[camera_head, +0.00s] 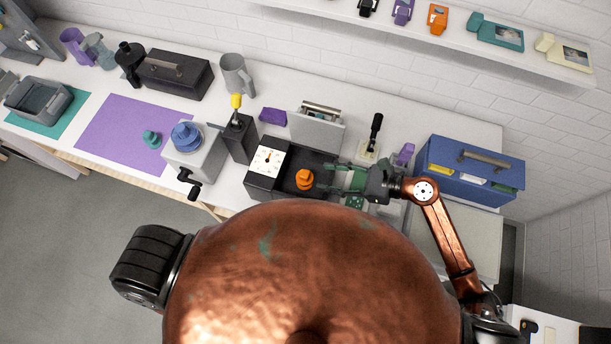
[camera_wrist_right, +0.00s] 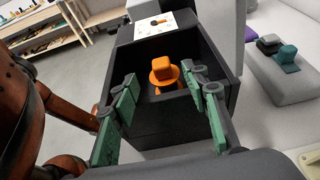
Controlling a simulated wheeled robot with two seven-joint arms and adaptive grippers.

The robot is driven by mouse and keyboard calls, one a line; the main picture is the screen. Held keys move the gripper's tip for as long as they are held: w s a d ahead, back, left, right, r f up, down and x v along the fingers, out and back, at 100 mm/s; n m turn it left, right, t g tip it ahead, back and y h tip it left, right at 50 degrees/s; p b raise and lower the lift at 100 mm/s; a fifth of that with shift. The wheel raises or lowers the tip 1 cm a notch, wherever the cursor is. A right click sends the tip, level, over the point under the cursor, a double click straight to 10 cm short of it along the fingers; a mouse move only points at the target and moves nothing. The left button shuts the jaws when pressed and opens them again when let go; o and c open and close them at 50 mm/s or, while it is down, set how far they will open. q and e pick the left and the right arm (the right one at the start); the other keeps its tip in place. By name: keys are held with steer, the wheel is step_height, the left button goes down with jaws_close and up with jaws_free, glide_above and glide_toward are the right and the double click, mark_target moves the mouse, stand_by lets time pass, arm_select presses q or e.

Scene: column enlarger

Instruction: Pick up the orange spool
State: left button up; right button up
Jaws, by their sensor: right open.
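The orange spool (camera_head: 304,179) sits in a black open-topped tray (camera_head: 325,158) beside a white dial face. In the right wrist view the spool (camera_wrist_right: 163,74) stands upright inside the dark box (camera_wrist_right: 190,133), between and beyond my fingers. My right gripper (camera_head: 338,178) is open, with green fingers at the right side of the tray, pointing at the spool but apart from it. In the right wrist view the open fingers of the right gripper (camera_wrist_right: 160,95) frame the spool, with nothing between them. My left gripper is not in view.
The dial (camera_head: 267,161) adjoins the tray's left. A grey box with a blue spool (camera_head: 187,136) stands further left. A lever (camera_head: 374,135) and a blue toolbox (camera_head: 470,168) stand right of the tray. A purple mat (camera_head: 130,130) leaves free room at left.

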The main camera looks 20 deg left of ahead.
mark_target(307, 174)
steer(key=x, duration=0.3)
steer(key=shift+a+p, duration=0.15)
steer(key=shift+p, duration=0.2)
steer(key=p+x, duration=0.2)
steer(key=x, duration=0.2)
steer(key=shift+a+f, duration=0.15)
steer(key=shift+a, duration=0.15)
steer(key=shift+a+f, duration=0.25)
steer(key=shift+d, duration=0.1)
jaws_close()
